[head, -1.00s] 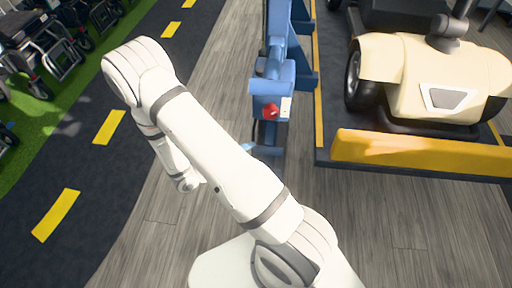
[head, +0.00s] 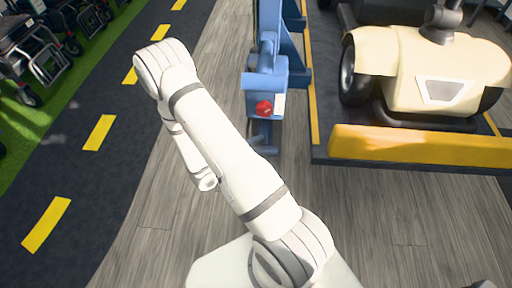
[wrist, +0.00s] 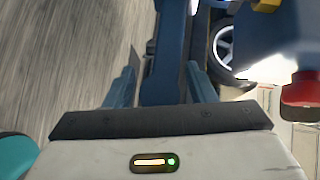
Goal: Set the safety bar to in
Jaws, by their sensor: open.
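A long yellow bar (head: 420,147), which looks like the safety bar, lies across the front edge of the dark platform, before the cream scooter. A blue post unit (head: 266,85) with a red knob (head: 264,108) stands left of the platform. In the wrist view my gripper (wrist: 160,85) is open, its two blue fingers apart with a dark blue beam showing between and beyond them. The red knob (wrist: 300,95) is to the right of the fingers, apart from them. In the head view my arm hides most of the gripper.
The cream scooter (head: 425,75) stands on the platform (head: 400,172). A dark lane with yellow dashes (head: 100,132) runs at the left, with wheelchairs (head: 45,60) on green beyond. The wooden floor (head: 400,225) in front of the platform is clear.

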